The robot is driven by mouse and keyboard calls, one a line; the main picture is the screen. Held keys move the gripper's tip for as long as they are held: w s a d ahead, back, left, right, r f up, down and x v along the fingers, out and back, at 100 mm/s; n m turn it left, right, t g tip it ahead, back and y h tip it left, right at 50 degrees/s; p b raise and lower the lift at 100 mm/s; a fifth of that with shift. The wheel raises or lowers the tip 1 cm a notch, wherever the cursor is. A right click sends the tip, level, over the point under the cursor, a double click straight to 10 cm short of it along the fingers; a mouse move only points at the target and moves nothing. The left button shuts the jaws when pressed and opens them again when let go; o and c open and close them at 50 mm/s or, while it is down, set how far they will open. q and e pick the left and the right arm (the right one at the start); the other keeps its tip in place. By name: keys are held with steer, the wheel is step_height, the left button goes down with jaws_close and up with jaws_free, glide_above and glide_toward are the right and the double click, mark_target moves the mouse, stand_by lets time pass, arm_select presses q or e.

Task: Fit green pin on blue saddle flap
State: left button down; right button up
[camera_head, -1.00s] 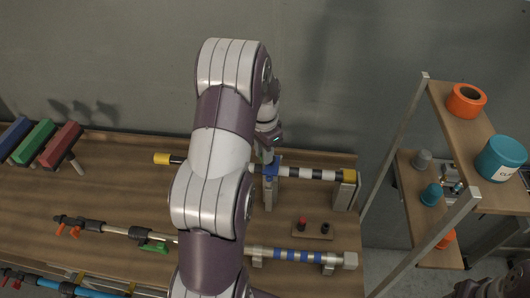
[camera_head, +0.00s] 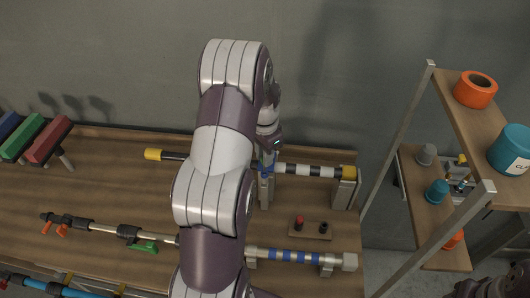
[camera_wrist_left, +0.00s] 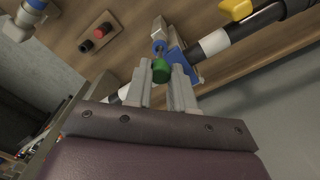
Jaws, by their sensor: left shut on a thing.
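My left gripper (camera_wrist_left: 161,84) is shut on the green pin (camera_wrist_left: 161,70), which sits between its fingertips in the left wrist view. The blue saddle (camera_wrist_left: 177,57) sits around the black-and-white bar (camera_wrist_left: 215,42), close beyond the pin. A blue rounded part of it shows just past the pin's end; I cannot tell whether pin and flap touch. In the head view the saddle (camera_head: 267,161) is partly hidden below my left gripper (camera_head: 268,148), and the pin is not visible there.
The striped bar (camera_head: 300,169) rests on a post (camera_head: 345,189) at its right. A small block with red and black knobs (camera_head: 312,231) and a blue-banded bar (camera_head: 290,256) lie in front. Shelves (camera_head: 425,195) stand at right. Bare tabletop (camera_head: 110,185) lies at left.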

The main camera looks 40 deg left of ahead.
arm_select(q)
steer(key=shift+s, duration=0.15)
steer(key=shift+w, duration=0.3)
steer(key=shift+s, duration=0.1)
steer(key=shift+s, duration=0.1)
steer(key=shift+p, duration=0.45)
stand_by(0.5)
steer(key=shift+f+b, duration=1.45)
steer(key=shift+f, duration=0.8)
steer(key=c, duration=0.9)
jaws_free()
